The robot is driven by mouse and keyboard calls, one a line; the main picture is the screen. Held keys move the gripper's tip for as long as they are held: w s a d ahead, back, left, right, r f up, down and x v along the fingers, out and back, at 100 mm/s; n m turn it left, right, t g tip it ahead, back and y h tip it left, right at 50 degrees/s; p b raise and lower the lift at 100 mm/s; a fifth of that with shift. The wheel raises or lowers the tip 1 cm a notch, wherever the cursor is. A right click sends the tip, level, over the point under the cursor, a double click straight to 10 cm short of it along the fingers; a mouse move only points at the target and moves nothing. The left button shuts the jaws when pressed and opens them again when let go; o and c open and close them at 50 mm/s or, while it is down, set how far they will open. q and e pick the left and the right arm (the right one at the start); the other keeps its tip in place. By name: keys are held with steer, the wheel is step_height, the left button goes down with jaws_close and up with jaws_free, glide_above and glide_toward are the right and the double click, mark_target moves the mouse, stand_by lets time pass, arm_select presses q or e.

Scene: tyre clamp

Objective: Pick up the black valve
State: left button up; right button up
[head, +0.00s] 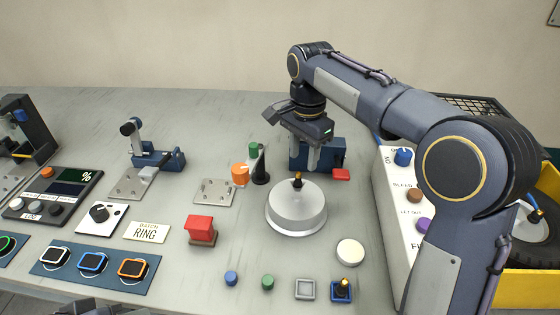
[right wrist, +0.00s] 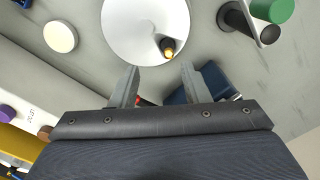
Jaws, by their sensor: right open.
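A small black valve (head: 298,180) with a brass-yellow tip stands on the pale round disc (head: 296,212), near the disc's far edge. The valve also shows in the right wrist view (right wrist: 168,47), just beyond the fingertips. My right gripper (head: 326,158) is open and empty, pointing down behind the disc, with the valve a little nearer the camera. In the right wrist view its two fingers (right wrist: 160,68) are spread, and the valve lies ahead of the gap. A second black piece with a yellow tip (head: 343,285) sits in a blue square holder at the front. My left gripper's fingers are not seen.
A blue block (head: 334,153) and a red pad (head: 341,174) are close by the right gripper. A black post (head: 261,166) and an orange cap (head: 239,174) stand left of the disc. A white control box (head: 392,210) is at right.

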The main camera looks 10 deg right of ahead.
mark_target(298, 173)
steer(key=shift+w+a+f, duration=0.2)
steer(key=shift+w+a, duration=0.2)
steer(key=shift+w, duration=0.3)
steer(key=shift+f, duration=0.3)
step_height(298, 173, down, 7)
steer(key=shift+s+d+r+b, duration=0.1)
steer(key=shift+b, duration=0.3)
steer(key=shift+c, duration=0.4)
jaws_close()
